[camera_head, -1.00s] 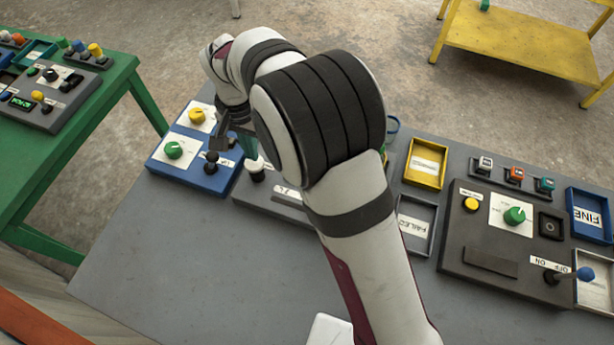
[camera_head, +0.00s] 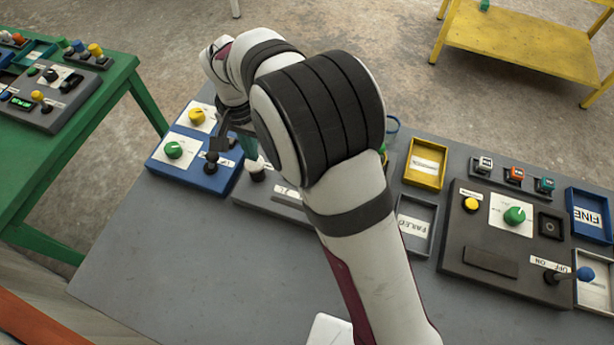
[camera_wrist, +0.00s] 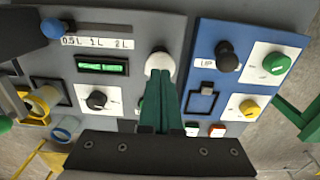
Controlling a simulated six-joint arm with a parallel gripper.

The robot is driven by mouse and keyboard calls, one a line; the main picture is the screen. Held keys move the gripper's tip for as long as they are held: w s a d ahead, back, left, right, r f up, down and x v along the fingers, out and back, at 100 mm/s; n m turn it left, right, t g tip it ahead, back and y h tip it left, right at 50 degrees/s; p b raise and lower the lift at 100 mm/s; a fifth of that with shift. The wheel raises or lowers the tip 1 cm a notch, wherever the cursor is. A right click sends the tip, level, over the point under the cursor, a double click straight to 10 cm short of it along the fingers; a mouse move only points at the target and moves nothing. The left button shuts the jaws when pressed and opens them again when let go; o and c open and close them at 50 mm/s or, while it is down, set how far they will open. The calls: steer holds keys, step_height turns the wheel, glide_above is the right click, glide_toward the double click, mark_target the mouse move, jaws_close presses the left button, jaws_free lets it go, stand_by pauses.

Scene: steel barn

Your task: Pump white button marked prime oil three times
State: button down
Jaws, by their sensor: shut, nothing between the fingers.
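A white round button (camera_wrist: 160,63) on a black base sits on the grey panel (camera_wrist: 125,20). In the head view the white button (camera_head: 257,165) shows just left of my arm. My gripper (camera_wrist: 160,80) has its green fingers shut together with nothing between them. The fingertips are over the near edge of the white button in the wrist view; whether they touch it I cannot tell. In the head view my gripper (camera_head: 251,152) is just above the button, partly hidden by my arm. No prime oil marking is readable.
A blue panel (camera_wrist: 208,95) with a black lever, green knob and yellow knob adjoins the grey panel. A green display (camera_wrist: 102,65) and black dial (camera_wrist: 97,100) are near the button. Trays and a dark panel (camera_head: 490,275) stand right of my arm. The grey table's front is clear.

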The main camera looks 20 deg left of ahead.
steer(key=shift+f, duration=1.4)
steer(key=shift+r, duration=3.8)
steer(key=d+r+m, duration=0.2)
steer(key=d+r, duration=0.4)
steer(key=d, duration=0.6)
steer(key=s+d+r+m+y, duration=0.15)
steer(key=s+d, duration=0.55)
steer(key=d, duration=0.7)
steer(key=s+d+f+m, duration=0.2)
steer(key=s+d, duration=0.3)
steer(key=s, duration=0.5)
